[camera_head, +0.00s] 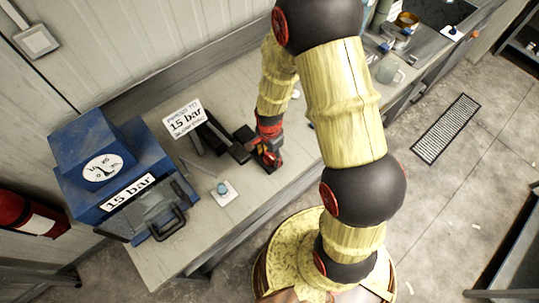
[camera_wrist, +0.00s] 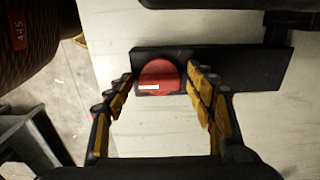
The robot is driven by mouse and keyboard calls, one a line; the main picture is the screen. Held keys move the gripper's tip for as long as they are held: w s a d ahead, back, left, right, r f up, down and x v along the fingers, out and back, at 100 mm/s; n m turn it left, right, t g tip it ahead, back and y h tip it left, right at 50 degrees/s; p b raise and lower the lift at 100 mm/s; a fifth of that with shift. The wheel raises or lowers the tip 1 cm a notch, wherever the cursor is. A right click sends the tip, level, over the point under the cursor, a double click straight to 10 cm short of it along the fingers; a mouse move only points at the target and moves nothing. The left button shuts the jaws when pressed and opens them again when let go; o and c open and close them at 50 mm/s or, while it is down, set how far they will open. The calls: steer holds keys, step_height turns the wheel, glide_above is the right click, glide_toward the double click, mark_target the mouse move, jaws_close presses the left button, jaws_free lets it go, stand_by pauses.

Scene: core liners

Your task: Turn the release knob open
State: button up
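The release knob (camera_wrist: 159,78) is a round red cap with a white stripe, set on a black plate (camera_wrist: 255,68) in the wrist view. The stripe lies about level in that view. My gripper (camera_wrist: 160,84) is open, with one yellow-padded finger on each side of the knob. The left fingertip is near the knob's left edge, and the right one is close to its right edge; I cannot tell whether either touches. In the head view my gripper (camera_head: 268,158) is over the bench at the black device (camera_head: 240,148), and it hides most of the knob.
A blue press (camera_head: 115,175) with a 15 bar label and clear front guard stands at the left of the bench. A sign (camera_head: 183,119) reads 15 bar. A white pad (camera_head: 224,194) with a blue-grey piece lies in front. Cups and a sink are farther right.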

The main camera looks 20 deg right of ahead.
steer(key=c, duration=1)
steer(key=shift+n, duration=0.3)
steer(key=n, duration=0.4)
steer(key=shift+b, duration=0.3)
steer(key=n, duration=0.4)
steer(key=shift+n, duration=0.4)
steer(key=n, duration=0.4)
steer(key=shift+n+b, duration=0.3)
steer(key=shift+b, duration=0.05)
steer(key=shift+n, duration=1.9)
